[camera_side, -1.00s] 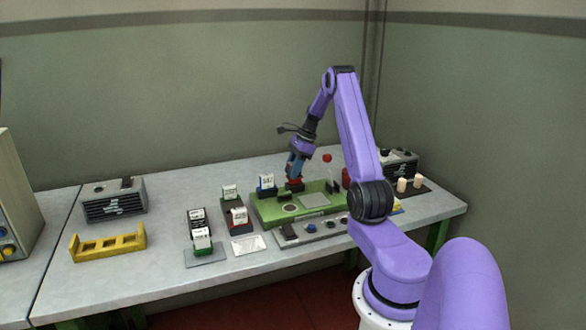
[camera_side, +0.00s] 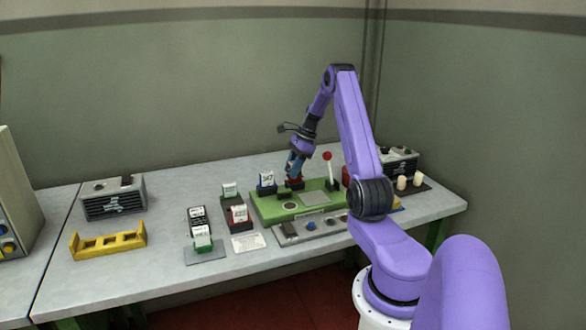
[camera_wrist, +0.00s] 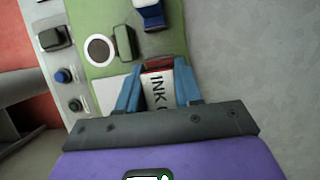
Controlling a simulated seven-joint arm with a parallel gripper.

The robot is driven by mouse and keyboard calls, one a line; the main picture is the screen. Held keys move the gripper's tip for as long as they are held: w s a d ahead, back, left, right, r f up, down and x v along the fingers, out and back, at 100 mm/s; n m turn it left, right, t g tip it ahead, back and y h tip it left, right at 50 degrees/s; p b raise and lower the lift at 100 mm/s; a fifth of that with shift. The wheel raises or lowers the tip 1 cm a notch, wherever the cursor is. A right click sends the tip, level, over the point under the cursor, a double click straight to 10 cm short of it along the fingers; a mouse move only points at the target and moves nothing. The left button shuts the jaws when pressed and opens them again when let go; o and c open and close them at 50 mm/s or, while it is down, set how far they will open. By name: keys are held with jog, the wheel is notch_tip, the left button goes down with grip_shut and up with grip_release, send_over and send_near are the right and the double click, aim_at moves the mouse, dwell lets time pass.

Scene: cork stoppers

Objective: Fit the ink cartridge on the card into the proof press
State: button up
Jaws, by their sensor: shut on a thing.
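My gripper (camera_side: 294,177) is shut on a red ink cartridge (camera_side: 296,185) at the back of the green proof press (camera_side: 262,211). In the wrist view, the blue fingers (camera_wrist: 158,72) clasp its sides and its white label (camera_wrist: 160,92) reads "INK". Its lower end is hard to see, so I cannot tell how deep it sits. A blue cartridge (camera_side: 266,181) with a white label stands on the press to its left; it also shows in the wrist view (camera_wrist: 150,14). A white printed card (camera_side: 247,243) lies in front of the press; its text is too small to read.
Green (camera_side: 230,190), red (camera_side: 239,216) and black (camera_side: 197,216) cartridges stand left of the press; another green one (camera_side: 202,238) stands on a grey pad. A red-knobbed lever (camera_side: 328,157) rises right of my gripper. A yellow rack (camera_side: 108,245) is far left. Cork stoppers (camera_side: 402,183) stand right.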

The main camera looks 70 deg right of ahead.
jog(key=shift+f, duration=0.9)
dwell(0.4)
jog(key=o, duration=1.1)
jog(key=shift+o, duration=0.2)
jog(key=shift+r, duration=0.1)
jog(key=v, duration=1.7)
jog(key=shift+s+r, duration=0.1)
